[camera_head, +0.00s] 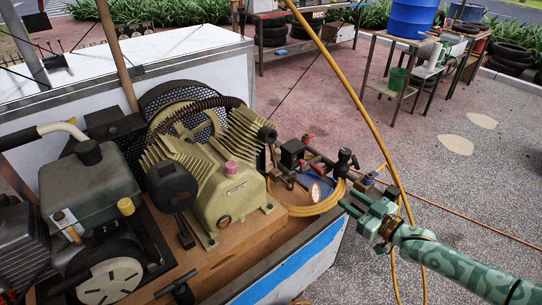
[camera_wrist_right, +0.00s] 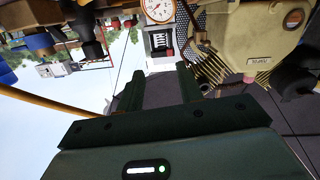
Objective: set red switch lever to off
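The compressor (camera_head: 225,180) sits on the wooden cart (camera_head: 240,250), with hoses, fittings and a gauge (camera_head: 315,192) at its right end. A small black box (camera_head: 292,153) stands among these fittings, with reddish parts beside it. I cannot clearly pick out the red lever there. In the right wrist view, a light box with a black panel (camera_wrist_right: 161,42) shows a small red mark; I cannot tell whether it is the lever. My right gripper (camera_head: 354,203) is open and empty, right of the fittings. Its two fingers (camera_wrist_right: 160,85) stand apart in the wrist view. My left gripper is out of view.
A yellow hose (camera_head: 345,75) runs down close by my right gripper, and a coil (camera_head: 310,208) lies around the fittings. The cart's blue-striped side wall (camera_head: 300,270) stands below. A table with a blue barrel (camera_head: 412,18) is far back. The paving at right is open.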

